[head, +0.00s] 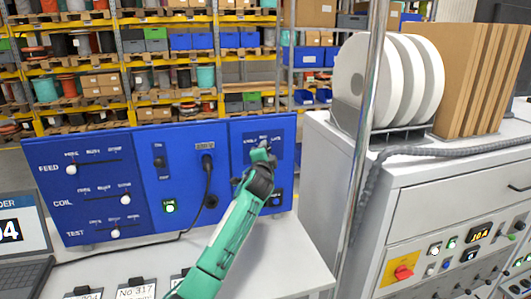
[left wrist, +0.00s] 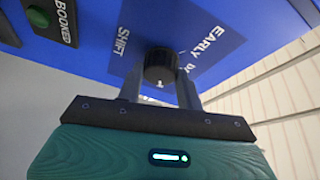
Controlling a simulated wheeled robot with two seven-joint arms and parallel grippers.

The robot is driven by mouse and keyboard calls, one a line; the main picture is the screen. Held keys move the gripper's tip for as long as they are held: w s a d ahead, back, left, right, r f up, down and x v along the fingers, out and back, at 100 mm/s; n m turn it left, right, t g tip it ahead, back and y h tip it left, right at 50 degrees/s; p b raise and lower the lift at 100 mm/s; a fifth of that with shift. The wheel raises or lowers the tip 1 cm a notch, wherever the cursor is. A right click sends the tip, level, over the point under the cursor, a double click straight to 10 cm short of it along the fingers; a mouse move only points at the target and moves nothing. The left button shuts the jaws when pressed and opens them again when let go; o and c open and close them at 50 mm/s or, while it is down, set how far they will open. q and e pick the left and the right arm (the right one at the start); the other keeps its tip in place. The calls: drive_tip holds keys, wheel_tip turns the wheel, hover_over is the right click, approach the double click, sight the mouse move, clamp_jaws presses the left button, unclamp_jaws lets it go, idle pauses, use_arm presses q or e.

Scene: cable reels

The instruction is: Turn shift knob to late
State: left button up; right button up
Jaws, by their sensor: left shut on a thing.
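The shift knob (left wrist: 160,66) is a round black knob on the blue panel, next to the words SHIFT and EARLY in the left wrist view. A second position word is partly cut off behind a finger. A small white mark shows on the knob's side nearest my gripper. My left gripper (left wrist: 160,88) has one finger on each side of the knob and is shut on it. In the head view my left gripper (head: 262,154) is at the panel's upper right section, and hides most of the knob. My right gripper is not in view.
A metal pole (head: 362,140) and a grey cabinet (head: 440,190) with white reels (head: 365,80) stand to the right.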

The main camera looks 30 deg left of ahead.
use_arm(q)
drive_tip(key=shift+f, duration=0.1)
drive_tip(key=o, duration=1)
drive_tip(key=shift+a, duration=0.1)
drive_tip(key=b+v, duration=0.6)
drive_tip(key=v, duration=0.8)
